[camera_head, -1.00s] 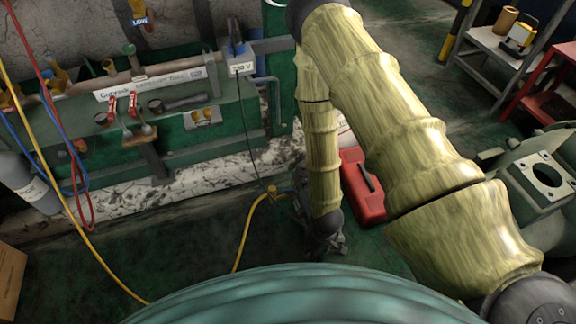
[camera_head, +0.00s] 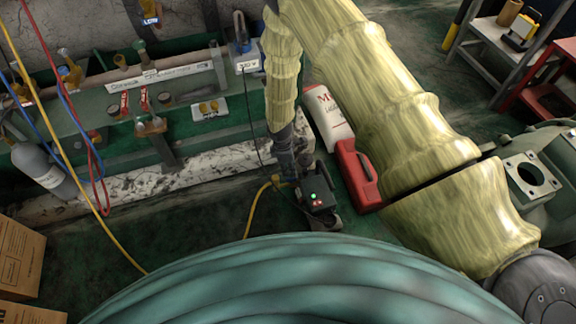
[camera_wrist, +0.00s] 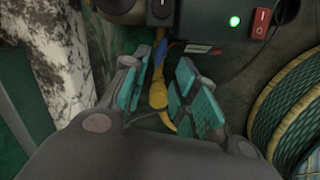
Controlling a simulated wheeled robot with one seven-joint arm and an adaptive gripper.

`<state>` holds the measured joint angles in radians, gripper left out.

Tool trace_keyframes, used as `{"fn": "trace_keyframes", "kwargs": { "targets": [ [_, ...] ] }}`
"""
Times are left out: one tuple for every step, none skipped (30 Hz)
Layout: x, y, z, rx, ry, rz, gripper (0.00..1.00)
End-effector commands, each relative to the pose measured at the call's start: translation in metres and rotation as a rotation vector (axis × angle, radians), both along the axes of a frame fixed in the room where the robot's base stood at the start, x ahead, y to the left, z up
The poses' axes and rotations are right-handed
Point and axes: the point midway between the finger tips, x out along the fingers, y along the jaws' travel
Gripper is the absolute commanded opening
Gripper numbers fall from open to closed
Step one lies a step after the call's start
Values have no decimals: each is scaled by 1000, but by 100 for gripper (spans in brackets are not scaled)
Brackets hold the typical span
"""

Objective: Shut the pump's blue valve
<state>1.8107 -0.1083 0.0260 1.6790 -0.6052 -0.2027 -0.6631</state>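The pump (camera_head: 318,192) is a small dark box on the green floor, with a green light lit. In the wrist view the pump's face (camera_wrist: 218,22) fills the top, with a green light and a red switch. A small blue valve lever (camera_wrist: 158,52) sits by the yellow fitting below the pump. My gripper (camera_wrist: 170,68) is open, its teal-padded fingers apart on either side of the yellow hose (camera_wrist: 158,95) and the blue lever. I cannot tell whether a finger touches the lever. In the head view my gripper (camera_head: 288,168) is at the pump's left and partly hides its fitting.
A red case (camera_head: 357,172) stands right of the pump, with a white container behind it. A green pipe rack with valves (camera_head: 180,120) is at left. Cardboard boxes (camera_head: 18,255) are at lower left.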

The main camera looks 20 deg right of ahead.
Motion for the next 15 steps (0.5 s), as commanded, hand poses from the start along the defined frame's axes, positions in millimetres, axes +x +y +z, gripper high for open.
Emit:
{"fn": "trace_keyframes", "kwargs": {
  "targets": [
    [0, -1, -8, 0, 0, -1, 29],
    [0, -1, -11, 0, 0, -1, 29],
    [-1, -1, -15, 0, 0, -1, 29],
    [-1, -2, -18, 0, 0, -1, 29],
    [-1, -2, -21, 0, 0, -2, 29],
    [-1, -3, -26, 0, 0, -2, 29],
    [-1, -3, -29, 0, 0, -2, 29],
    [-1, -4, -32, 0, 0, -2, 29],
    [-1, -4, -37, 0, 0, -3, 29],
    [-1, -5, -40, 0, 0, -3, 29],
    [-1, -5, -44, 0, 0, -3, 29],
    [-1, -5, -48, 0, 0, -3, 29],
    [-2, -6, -52, 0, 0, -3, 29],
    [-2, -6, -53, 0, 1, -3, 29],
    [-2, -7, -58, 0, 1, -3, 29]
  ]
}}
